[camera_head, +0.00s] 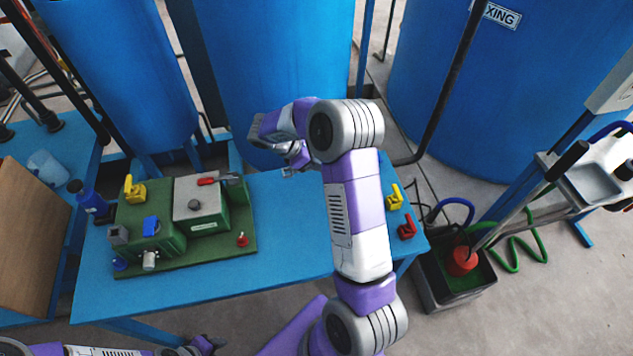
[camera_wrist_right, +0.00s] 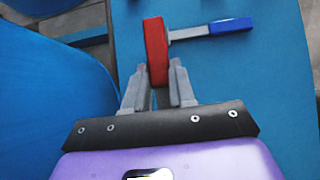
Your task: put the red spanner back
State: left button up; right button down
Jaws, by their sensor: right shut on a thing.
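My right gripper (camera_wrist_right: 158,80) is shut on a red bar, which I take to be the red spanner's handle (camera_wrist_right: 156,45). The bar stands up between the fingertips in the right wrist view. A blue handle with a grey shank (camera_wrist_right: 230,26) lies just beyond it; I cannot tell whether the shank touches the red bar. In the head view my right gripper (camera_head: 293,158) is over the far edge of the blue bench, and what it holds is hidden.
Blue tanks (camera_head: 275,60) stand close behind. The bench's front middle is clear.

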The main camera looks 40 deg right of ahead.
aim_at(292, 170)
notch_tip(292, 170, down, 7)
jog(key=shift+f+b, duration=0.1)
jog(key=shift+b, duration=1)
jog(key=shift+f, duration=0.1)
jog(key=shift+f+b, duration=0.3)
jog(key=shift+f, duration=0.25)
jog(key=c, duration=0.9)
grip_release()
jog(key=shift+c, duration=0.2)
jog(key=shift+r, duration=0.15)
jog(key=shift+r, duration=0.35)
jog(key=p+v, duration=0.4)
jog(key=v, duration=0.8)
jog(key=shift+r, duration=0.15)
